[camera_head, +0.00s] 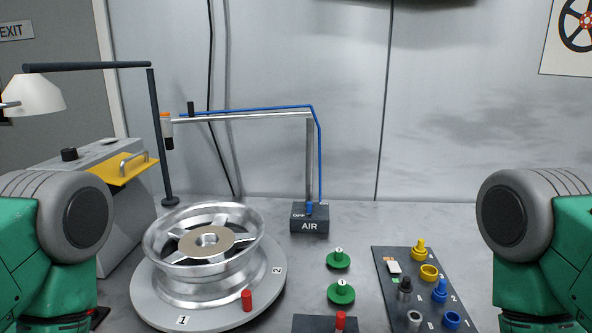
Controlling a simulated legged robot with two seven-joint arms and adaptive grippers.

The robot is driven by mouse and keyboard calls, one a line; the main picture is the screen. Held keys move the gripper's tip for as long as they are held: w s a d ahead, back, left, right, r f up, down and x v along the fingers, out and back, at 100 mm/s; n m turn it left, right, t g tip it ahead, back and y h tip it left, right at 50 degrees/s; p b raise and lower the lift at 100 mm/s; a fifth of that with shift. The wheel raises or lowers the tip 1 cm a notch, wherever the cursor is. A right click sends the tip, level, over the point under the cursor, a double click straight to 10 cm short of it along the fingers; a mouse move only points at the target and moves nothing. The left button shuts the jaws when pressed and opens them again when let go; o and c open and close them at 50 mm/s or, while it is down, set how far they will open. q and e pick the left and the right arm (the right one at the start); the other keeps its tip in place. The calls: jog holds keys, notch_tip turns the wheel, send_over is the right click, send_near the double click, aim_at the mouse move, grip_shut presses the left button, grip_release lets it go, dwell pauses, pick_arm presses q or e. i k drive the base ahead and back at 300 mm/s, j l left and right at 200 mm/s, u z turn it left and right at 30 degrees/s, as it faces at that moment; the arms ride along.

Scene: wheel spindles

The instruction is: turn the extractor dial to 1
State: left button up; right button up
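No dial labelled as the extractor's can be read in the head view. A small black knob (69,154) sits on top of the grey box-shaped machine (122,205) at the left; it may be the dial, but no numbers or pointer can be made out on it. The machine has a yellow flap (122,171) with a metal handle. My green and grey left arm stands at the left edge, in front of the machine, and hides part of it. My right arm stands at the right edge. Neither gripper's fingers can be seen.
A metal wheel (203,243) lies on a round grey turntable (262,296) marked 1 and 2. A black AIR box (309,226) stands behind it. Green knobbed discs (339,260) and a dark parts board (383,262) lie to the right. A white lamp (35,95) overhangs the left.

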aim_at(68, 154)
jog(key=u, duration=1.15)
jog(key=i+j+u, duration=0.2)
jog(key=j, duration=0.2)
jog(key=i+j+u, duration=0.8)
jog(key=u, duration=0.15)
jog(key=i+j+u, duration=0.15)
jog(key=i+u, duration=0.35)
jog(key=i+j+z, duration=0.2)
jog(key=i, duration=0.3)
jog(key=i+z, duration=0.2)
jog(key=i, duration=0.25)
jog(key=i+z, duration=0.15)
jog(key=z, duration=0.25)
jog(key=i+z, duration=0.15)
jog(key=z, duration=0.25)
jog(key=i+z, duration=0.15)
jog(key=z, duration=0.25)
jog(key=i+j+z, duration=0.1)
jog(key=z, duration=0.3)
jog(key=i+j+z, duration=0.1)
jog(key=z, duration=0.35)
jog(key=j, duration=0.1)
